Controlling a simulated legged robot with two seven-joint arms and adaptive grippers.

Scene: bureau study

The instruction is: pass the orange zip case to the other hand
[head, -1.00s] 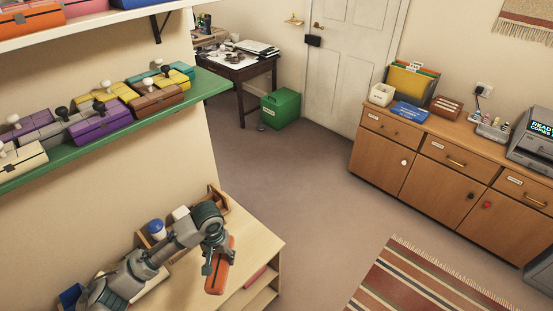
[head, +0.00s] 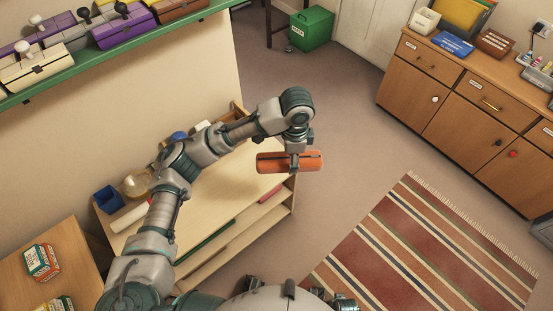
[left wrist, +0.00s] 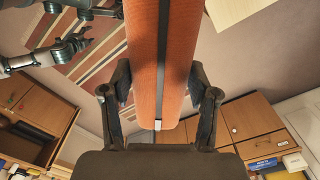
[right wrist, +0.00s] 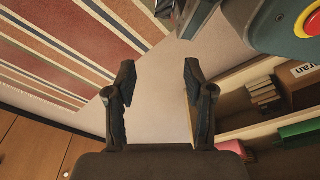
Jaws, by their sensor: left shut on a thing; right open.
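The orange zip case (head: 276,162) is a long orange pouch with a dark zip strip. In the head view it hangs level in the air beside the right end of the wooden shelf unit. My left gripper (head: 296,165) is shut on it. In the left wrist view the case (left wrist: 145,70) lies between both fingers of the left gripper (left wrist: 160,95) and runs up out of the picture. My right gripper (right wrist: 155,75) is open and empty in the right wrist view, over the carpet. In the head view only part of my right arm shows at the bottom edge.
A striped rug (head: 425,250) lies at the right. A wooden cabinet (head: 455,110) stands beyond it. Open carpet lies between.

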